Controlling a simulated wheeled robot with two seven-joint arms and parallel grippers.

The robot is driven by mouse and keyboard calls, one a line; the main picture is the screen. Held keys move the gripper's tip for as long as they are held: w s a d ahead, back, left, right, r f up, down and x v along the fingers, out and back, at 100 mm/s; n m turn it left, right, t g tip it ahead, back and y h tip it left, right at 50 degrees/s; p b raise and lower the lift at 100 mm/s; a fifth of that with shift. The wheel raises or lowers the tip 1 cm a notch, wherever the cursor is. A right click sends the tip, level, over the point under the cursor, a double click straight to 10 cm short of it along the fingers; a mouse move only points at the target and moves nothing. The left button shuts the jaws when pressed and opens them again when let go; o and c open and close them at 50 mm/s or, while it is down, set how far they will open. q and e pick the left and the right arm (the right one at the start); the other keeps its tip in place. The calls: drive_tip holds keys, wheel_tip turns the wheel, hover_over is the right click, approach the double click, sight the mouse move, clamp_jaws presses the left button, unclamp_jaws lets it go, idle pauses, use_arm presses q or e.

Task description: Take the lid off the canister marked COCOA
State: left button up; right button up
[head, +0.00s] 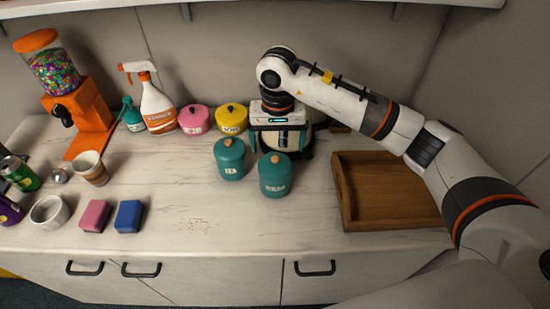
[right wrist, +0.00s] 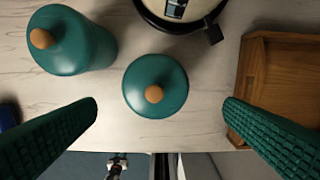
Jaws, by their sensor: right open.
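Two teal canisters with lids and tan knobs stand on the counter. The left one (head: 230,160) reads TEA, and it also shows in the right wrist view (right wrist: 75,45). The right one (head: 275,177) stands nearer the front; its label is too small to read surely. In the right wrist view this canister (right wrist: 150,75) shows from above, lid on, between my fingers and apart from them. My right gripper (head: 278,143) is open and empty, above and behind it. A pink canister (head: 195,121) and a yellow canister (head: 231,119) stand behind, lids on. My left gripper is not in view.
A wooden tray (head: 347,200) lies to the right. A white and black appliance (head: 300,142) stands behind my right gripper. A spray bottle (head: 156,105), an orange candy dispenser (head: 90,125), cups and two sponges (head: 129,216) are to the left.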

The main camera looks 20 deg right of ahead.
sight(276, 160)
drive_tip(key=shift+f, duration=0.3)
drive_tip(key=f+p, duration=0.3)
drive_tip(key=f, duration=0.1)
drive_tip(key=shift+w+a+f, duration=0.1)
drive_tip(key=shift+a, duration=0.15)
drive_tip(key=shift+f, duration=0.5)
drive_tip(key=shift+c, duration=0.2)
drive_tip(key=c, duration=1.2)
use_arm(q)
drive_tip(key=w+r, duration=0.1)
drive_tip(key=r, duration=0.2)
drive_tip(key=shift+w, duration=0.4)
use_arm(e)
drive_tip(key=shift+s, duration=0.2)
drive_tip(key=shift+c, duration=0.9)
